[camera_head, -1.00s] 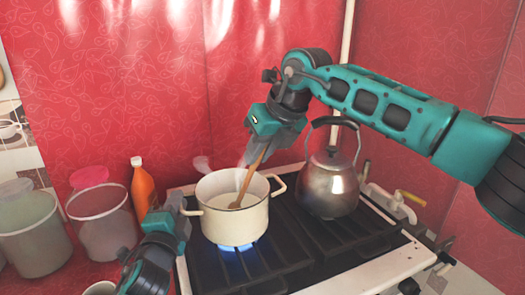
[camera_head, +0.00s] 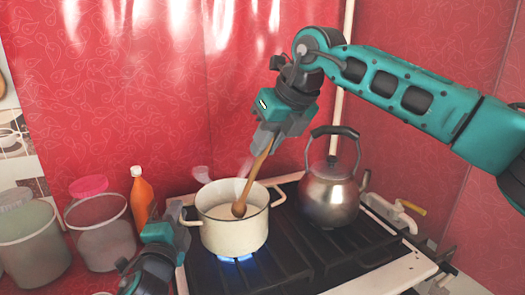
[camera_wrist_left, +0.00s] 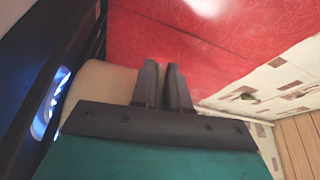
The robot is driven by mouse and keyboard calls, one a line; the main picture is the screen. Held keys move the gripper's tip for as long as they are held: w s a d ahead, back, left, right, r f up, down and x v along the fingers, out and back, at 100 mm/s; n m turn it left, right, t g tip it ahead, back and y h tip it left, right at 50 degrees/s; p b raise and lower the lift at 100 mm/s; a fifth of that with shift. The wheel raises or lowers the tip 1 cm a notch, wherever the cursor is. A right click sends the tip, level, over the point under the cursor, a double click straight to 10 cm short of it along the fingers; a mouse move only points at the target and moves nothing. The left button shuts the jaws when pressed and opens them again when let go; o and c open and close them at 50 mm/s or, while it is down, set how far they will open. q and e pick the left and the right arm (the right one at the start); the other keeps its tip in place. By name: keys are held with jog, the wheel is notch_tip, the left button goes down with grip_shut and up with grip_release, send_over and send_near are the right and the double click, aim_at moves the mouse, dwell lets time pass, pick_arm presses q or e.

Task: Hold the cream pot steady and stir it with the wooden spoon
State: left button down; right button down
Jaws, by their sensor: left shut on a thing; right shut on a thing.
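The cream pot (camera_head: 236,236) stands upright on the stove over a lit blue flame; its pale side also shows in the left wrist view (camera_wrist_left: 102,82). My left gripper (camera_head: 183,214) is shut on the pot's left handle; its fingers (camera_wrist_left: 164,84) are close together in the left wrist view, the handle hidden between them. My right gripper (camera_head: 268,140) is above the pot, shut on the upper end of the wooden spoon (camera_head: 255,177). The spoon slants down left, its rounded head visible within the pot's opening near the front rim. I cannot tell whether the head touches the contents.
A metal kettle (camera_head: 330,194) stands on the stove (camera_head: 290,250) right of the pot. An orange bottle (camera_head: 141,198) and lidded tubs (camera_head: 103,232) stand at left. A red wall is close behind. A tap with a yellow handle (camera_head: 411,207) is at right.

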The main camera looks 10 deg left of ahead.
jog(key=v, duration=0.7)
jog(key=shift+w+a+r, duration=0.25)
jog(key=shift+w+r, duration=0.05)
jog(key=shift+r, duration=0.1)
dwell(0.7)
jog(key=shift+r, duration=2.5)
pick_arm(q)
jog(key=c, duration=1.1)
grip_release()
jog(key=shift+o, duration=0.2)
jog(key=v, duration=1.2)
jog(key=shift+s+f, duration=0.1)
